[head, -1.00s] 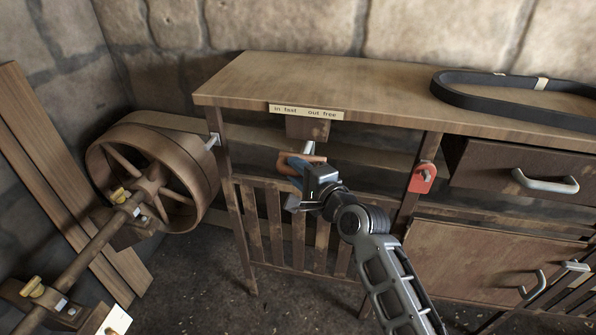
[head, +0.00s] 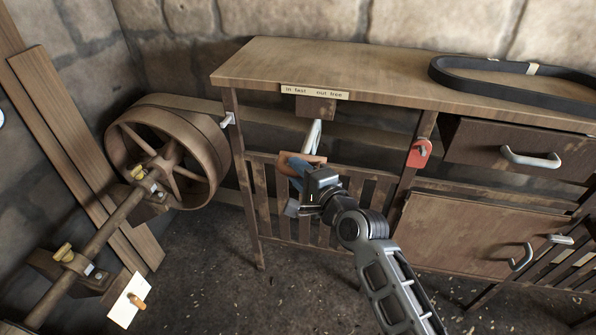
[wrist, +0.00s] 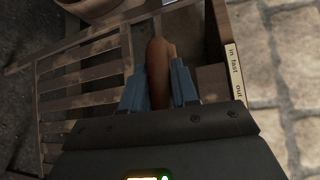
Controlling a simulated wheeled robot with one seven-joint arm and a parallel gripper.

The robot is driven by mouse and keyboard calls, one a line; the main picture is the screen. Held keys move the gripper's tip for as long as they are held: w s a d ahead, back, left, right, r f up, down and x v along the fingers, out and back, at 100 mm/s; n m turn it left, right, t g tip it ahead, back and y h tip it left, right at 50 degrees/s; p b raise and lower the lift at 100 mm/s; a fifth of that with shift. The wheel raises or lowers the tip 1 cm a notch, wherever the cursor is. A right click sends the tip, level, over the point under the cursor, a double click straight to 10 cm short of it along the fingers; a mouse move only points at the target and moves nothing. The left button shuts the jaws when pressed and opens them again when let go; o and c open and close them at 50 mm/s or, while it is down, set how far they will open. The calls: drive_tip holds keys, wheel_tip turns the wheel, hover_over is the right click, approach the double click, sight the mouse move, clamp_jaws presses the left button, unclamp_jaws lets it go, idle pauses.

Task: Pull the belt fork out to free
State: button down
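The belt fork's handle is a brown wooden grip (head: 308,159) on a pale metal rod (head: 313,135). The rod comes out of a brown block (head: 317,106) under the label "in fast out free" (head: 315,92). My gripper (head: 292,168) has its blue fingers around the grip; in the wrist view the grip (wrist: 158,60) lies between both fingers, which look closed against it. A length of rod shows between block and grip. A flat belt (head: 180,107) runs from the wooden pulley (head: 165,150) behind the bench; its far end is hidden.
A slatted guard (head: 270,200) stands below the bench top (head: 375,80). A red tag plate (head: 419,153) is on the post to the right. A drawer (head: 515,150), a cabinet door (head: 470,240) and a loose black belt (head: 480,85) are further right. Floor in front is clear.

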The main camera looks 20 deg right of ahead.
drive_tip(key=c, duration=1)
unclamp_jaws()
drive_tip(key=shift+s+a, duration=0.15)
drive_tip(key=shift+o, duration=0.2)
drive_tip(key=shift+s, duration=0.1)
drive_tip(key=f+v, duration=0.1)
drive_tip(key=v, duration=0.6)
drive_tip(key=shift+s+r+b, duration=0.35)
drive_tip(key=shift+r+b, duration=0.05)
drive_tip(key=shift+r, duration=0.05)
